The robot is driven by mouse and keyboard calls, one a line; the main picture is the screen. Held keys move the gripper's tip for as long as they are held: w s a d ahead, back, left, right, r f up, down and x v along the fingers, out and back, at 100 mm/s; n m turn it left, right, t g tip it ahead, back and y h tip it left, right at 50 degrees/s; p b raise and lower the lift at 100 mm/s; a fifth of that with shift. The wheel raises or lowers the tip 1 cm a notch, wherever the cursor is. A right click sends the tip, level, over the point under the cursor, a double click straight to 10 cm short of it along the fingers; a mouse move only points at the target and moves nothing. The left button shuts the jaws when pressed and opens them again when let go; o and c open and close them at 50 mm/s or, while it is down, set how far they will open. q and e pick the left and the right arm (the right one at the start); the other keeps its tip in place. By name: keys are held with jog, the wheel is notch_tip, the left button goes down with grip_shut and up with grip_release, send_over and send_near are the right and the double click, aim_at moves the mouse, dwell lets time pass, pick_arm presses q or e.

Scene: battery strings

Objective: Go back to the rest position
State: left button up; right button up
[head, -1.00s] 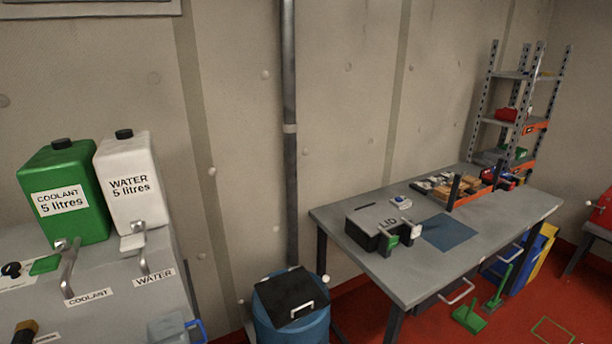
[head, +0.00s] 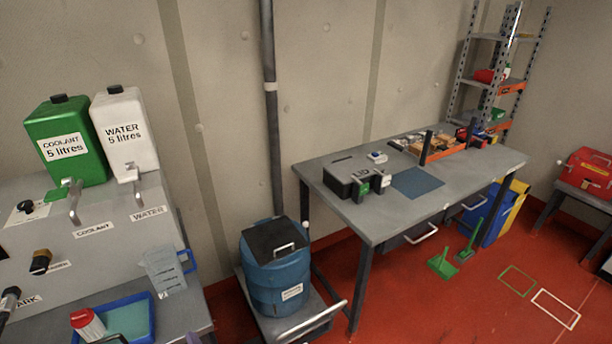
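Neither of my grippers can be made out in the head view, so their state and what they may hold are hidden. The task line names no other object. At the left, a green coolant container (head: 66,146) and a white water container (head: 125,134) stand upright on a grey dispensing unit (head: 112,250). A clear measuring jug (head: 163,271) with a blue handle stands below the water label.
A blue tray (head: 130,318) with a red-capped bottle (head: 87,324) lies at lower left. A blue drum (head: 276,270) stands on a cart (head: 309,322). The workbench (head: 386,222) carries a black box (head: 350,175) and parts.

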pick_arm(q)
jog(key=s+d+n+g+h, duration=0.4)
jog(key=s+d+n+h, duration=0.2)
jog(key=s+n, duration=0.45)
jog(key=s+d+n+g+h, duration=0.4)
jog(key=s+d+n+h, duration=0.15)
jog(key=s+n, duration=0.5)
jog(key=s+f+g, duration=0.2)
jog(key=s+f, duration=0.2)
jog(key=s, duration=0.4)
notch_tip(320, 180, up, 27)
jog(key=p, duration=2.8)
jog(key=shift+w+a+r, duration=0.15)
jog(key=shift+w+a, duration=0.05)
jog(key=shift+w, duration=0.2)
pick_arm(e)
notch_tip(320, 180, up, 28)
jog(key=shift+s+d, duration=0.35)
jog(key=shift+s, duration=0.1)
pick_arm(q)
jog(key=shift+y, duration=0.25)
